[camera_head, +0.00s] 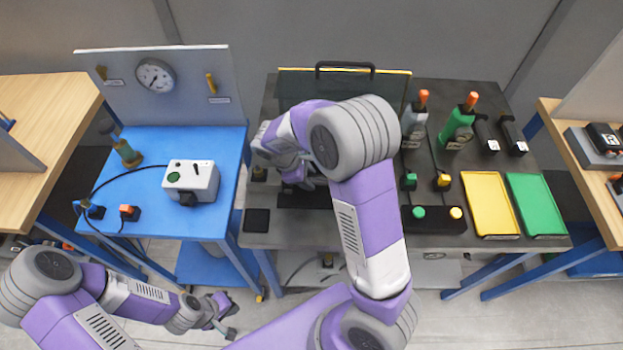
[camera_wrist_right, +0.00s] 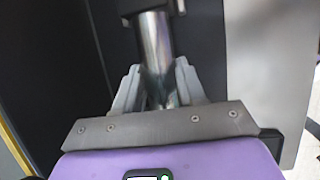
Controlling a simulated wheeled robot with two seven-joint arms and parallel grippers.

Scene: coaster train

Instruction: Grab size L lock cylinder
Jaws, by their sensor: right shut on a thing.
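A shiny metal cylinder (camera_wrist_right: 157,50), which looks like the lock cylinder, stands between the fingers of my right gripper (camera_wrist_right: 157,85) in the right wrist view. The fingers are shut on it, one on each side. Its size marking cannot be read. Its upper end meets a dark part at the top of that view. In the head view my right arm covers most of this spot at the middle of the dark table (camera_head: 320,232). My left gripper (camera_head: 225,312) hangs low at the front left, away from the tables; its fingers are too small to judge.
A blue table (camera_head: 145,215) at left holds a white box (camera_head: 190,180) and a cable. Right of my arm are a green bottle (camera_head: 458,130), a yellow tray (camera_head: 490,205) and a green tray (camera_head: 537,205). A dark-handled panel (camera_head: 390,82) stands behind my right arm.

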